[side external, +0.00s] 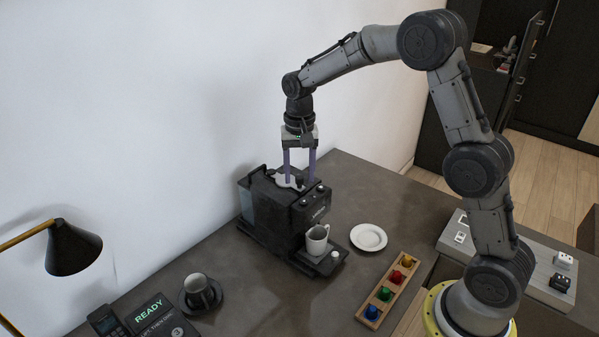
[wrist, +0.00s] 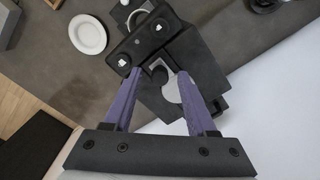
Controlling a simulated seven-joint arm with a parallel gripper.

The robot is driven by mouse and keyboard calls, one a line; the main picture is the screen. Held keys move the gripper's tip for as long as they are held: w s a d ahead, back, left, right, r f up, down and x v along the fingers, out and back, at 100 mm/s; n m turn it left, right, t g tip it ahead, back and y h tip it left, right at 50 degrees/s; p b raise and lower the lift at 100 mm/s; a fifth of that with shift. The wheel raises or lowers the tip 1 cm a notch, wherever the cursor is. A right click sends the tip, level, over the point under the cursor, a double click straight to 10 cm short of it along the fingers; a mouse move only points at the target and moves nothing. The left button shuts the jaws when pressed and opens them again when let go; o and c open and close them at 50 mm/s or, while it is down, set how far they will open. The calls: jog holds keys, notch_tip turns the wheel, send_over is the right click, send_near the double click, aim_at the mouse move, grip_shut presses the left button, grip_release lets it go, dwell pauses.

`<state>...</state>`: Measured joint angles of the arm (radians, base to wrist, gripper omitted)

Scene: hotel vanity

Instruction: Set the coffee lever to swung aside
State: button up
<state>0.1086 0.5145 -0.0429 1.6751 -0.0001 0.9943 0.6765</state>
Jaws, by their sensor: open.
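The black coffee machine (side external: 282,215) stands on the grey counter against the white wall. On its top is a light grey plate (side external: 286,181), which also shows in the wrist view (wrist: 172,88). A dark rounded part, perhaps the coffee lever (wrist: 159,76), lies over this plate between my fingers; I cannot tell its position clearly. My gripper (side external: 299,178) is open, pointing down at the machine's top, its purple fingers on either side of this part. In the wrist view my gripper (wrist: 160,72) looks empty; contact cannot be told.
A white cup (side external: 317,240) stands on the machine's front tray. A white saucer (side external: 368,237) and a wooden holder with coloured pods (side external: 388,290) are to the right.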

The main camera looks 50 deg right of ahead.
grip_shut()
jog(key=shift+r, duration=0.1)
dwell(1.2)
